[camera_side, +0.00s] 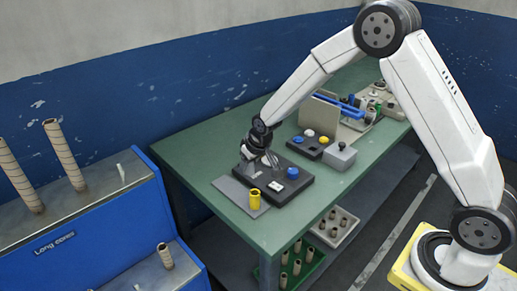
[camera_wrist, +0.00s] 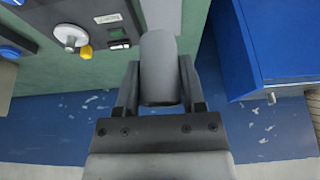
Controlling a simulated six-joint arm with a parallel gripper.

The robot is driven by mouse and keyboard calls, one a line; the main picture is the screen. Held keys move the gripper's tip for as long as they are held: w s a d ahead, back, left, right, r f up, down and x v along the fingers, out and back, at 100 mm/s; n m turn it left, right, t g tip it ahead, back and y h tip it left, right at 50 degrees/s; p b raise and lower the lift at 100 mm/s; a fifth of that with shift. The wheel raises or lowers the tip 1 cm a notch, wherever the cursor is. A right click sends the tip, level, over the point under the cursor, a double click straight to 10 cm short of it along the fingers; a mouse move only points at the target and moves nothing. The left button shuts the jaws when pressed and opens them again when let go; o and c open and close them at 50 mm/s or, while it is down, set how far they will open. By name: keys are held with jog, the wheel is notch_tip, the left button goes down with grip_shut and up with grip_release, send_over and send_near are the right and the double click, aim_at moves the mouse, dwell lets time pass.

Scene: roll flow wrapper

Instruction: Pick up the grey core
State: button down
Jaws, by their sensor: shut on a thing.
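The grey core (camera_wrist: 158,62) is a plain, smooth cylinder, seen close up in the wrist view. My gripper (camera_wrist: 157,88) is shut on it, with one finger on each side. In the side view my gripper (camera_side: 252,154) is over the left part of the green table, behind the dark machine base. The core is too small there to make out clearly, and I cannot tell its exact height above the table.
A dark machine base (camera_side: 287,184) and a yellow cylinder (camera_side: 254,200) on a grey plate (camera_side: 233,190) stand close by. A button box (camera_side: 310,148) and grey box (camera_side: 339,156) are to the right. A blue rack (camera_side: 105,235) with cardboard tubes stands left of the table.

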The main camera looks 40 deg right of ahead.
jog(key=shift+s+r, duration=0.35)
jog(key=shift+s, duration=0.45)
jog(key=shift+w+d, duration=0.1)
jog(key=w+d+m, duration=0.1)
jog(key=w+d, duration=0.3)
jog(key=d, duration=0.4)
jog(key=w+d+m+h, duration=0.1)
jog(key=w+d+m, duration=0.1)
jog(key=w+d, duration=0.3)
jog(key=d, duration=0.4)
jog(key=shift+w+f, duration=0.2)
jog(key=shift+f, duration=2.45)
jog(key=shift+f, duration=2.2)
dwell(0.5)
